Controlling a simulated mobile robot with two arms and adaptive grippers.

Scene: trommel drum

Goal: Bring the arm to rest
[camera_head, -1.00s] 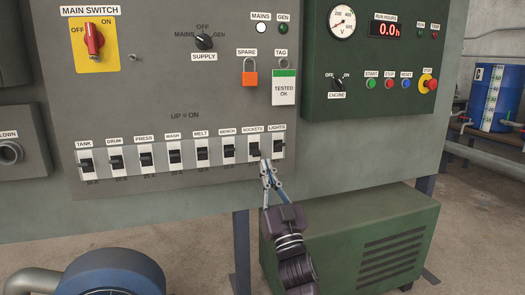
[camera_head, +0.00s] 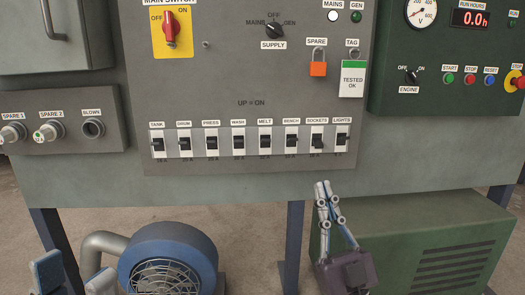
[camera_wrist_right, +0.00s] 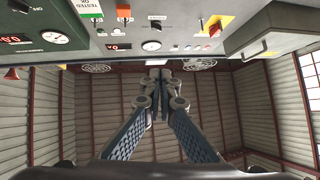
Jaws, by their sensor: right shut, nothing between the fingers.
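My right gripper (camera_head: 323,184) is shut and empty. Its fingertips are together just below the bottom edge of the grey switch panel (camera_head: 225,75), under the sockets switch (camera_head: 317,141) and lights switch (camera_head: 342,139), and look clear of both. In the right wrist view the closed fingers (camera_wrist_right: 158,76) point toward the panels, with nothing between them. My left gripper (camera_head: 74,272) shows only in part at the lower left edge of the head view. Its two fingers stand apart with nothing seen between them.
A blue fan housing (camera_head: 168,260) with a pipe stands low at centre left, near my left gripper. A green cabinet (camera_head: 425,245) stands behind and right of my right gripper. Panel legs (camera_head: 293,245) reach the floor.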

